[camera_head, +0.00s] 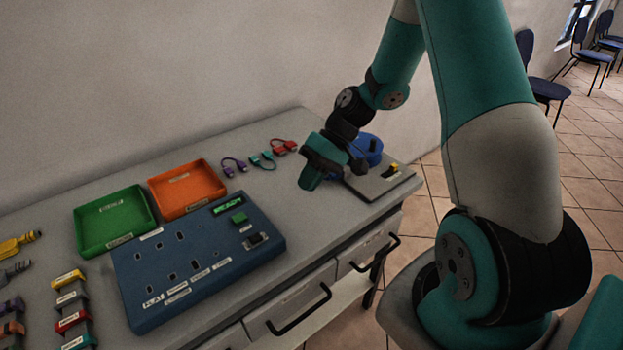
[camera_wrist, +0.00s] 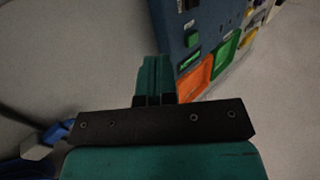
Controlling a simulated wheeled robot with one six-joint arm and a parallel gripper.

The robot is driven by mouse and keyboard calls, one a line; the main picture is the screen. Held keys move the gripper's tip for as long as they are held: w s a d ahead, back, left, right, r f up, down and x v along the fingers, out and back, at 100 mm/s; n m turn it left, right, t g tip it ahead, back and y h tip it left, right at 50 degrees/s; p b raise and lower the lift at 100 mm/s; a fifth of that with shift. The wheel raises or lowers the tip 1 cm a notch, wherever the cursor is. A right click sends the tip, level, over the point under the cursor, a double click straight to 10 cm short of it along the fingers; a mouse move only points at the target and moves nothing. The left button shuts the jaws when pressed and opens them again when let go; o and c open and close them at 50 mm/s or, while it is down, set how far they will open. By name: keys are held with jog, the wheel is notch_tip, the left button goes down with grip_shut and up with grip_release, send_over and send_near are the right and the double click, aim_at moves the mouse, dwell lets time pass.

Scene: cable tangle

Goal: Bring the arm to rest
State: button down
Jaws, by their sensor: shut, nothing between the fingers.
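My arm reaches from the right of the head view over the right end of the grey workbench (camera_head: 300,130). My gripper (camera_head: 309,183) hangs above the bench top, with its tip pointing down and left. In the wrist view my gripper (camera_wrist: 154,60) shows its teal fingers pressed together with nothing between them. The fingers look clear of the blue panel (camera_head: 200,262). Part of a blue round object (camera_head: 369,147) is hidden behind my wrist.
A green tray (camera_head: 117,245) and an orange tray (camera_head: 217,205) sit behind the blue panel. Purple, teal and red cables (camera_head: 284,147) lie near the back edge. A grey plate (camera_head: 400,178) lies at the right end. Several labelled connectors (camera_head: 72,322) stand at left.

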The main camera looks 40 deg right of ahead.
jog(key=shift+d+r, duration=0.25)
jog(key=shift+d, duration=0.1)
dwell(0.3)
jog(key=s+a+r+n+h, duration=0.25)
jog(key=s+a+r, duration=0.25)
jog(key=a+r, duration=0.55)
jog(key=s+a+r+n+h, duration=0.1)
jog(key=s+a+r+n, duration=0.1)
jog(key=s, duration=0.5)
jog(key=s+a+r+n, duration=0.2)
jog(key=s+a+r, duration=0.2)
jog(key=s, duration=0.3)
jog(key=shift+a+r+h, duration=0.25)
jog(key=shift+a+h, duration=0.1)
jog(key=shift+a, duration=0.25)
